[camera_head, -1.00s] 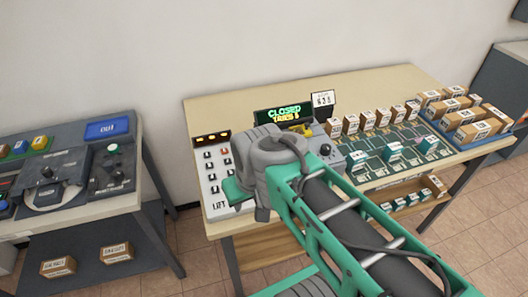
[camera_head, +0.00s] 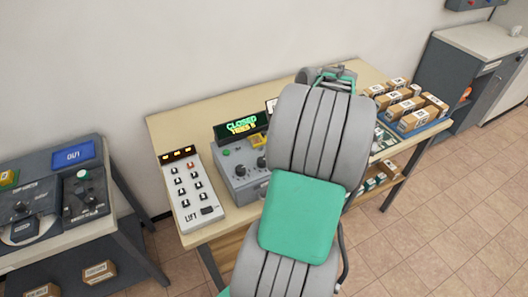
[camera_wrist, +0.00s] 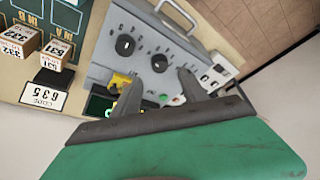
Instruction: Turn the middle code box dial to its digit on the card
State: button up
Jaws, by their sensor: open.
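The grey code box (camera_head: 240,172) stands on the table with a lit display (camera_head: 241,127) reading CLOSED. In the wrist view the box shows two black dials: one (camera_wrist: 125,45) at left and the other (camera_wrist: 160,62), apparently the middle dial, to its right. A third dial may be hidden behind the right finger. The white code card (camera_wrist: 42,97) reads 635. My gripper (camera_wrist: 160,90) is open and empty, its fingers over the box near the yellow lever (camera_wrist: 121,81) and green button (camera_wrist: 163,98), apart from the visible dials.
A white LIFT keypad (camera_head: 190,188) stands left of the box. Parcels (camera_wrist: 16,40) are beside the card. A blue tray (camera_head: 425,127) of parcels is at the table's right. A metal handle (camera_wrist: 180,10) rises from the box edge.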

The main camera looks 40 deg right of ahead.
aim_at(262, 162)
jog(key=p+x, duration=0.1)
jog(key=x, duration=0.6)
grip_shut()
dwell(0.3)
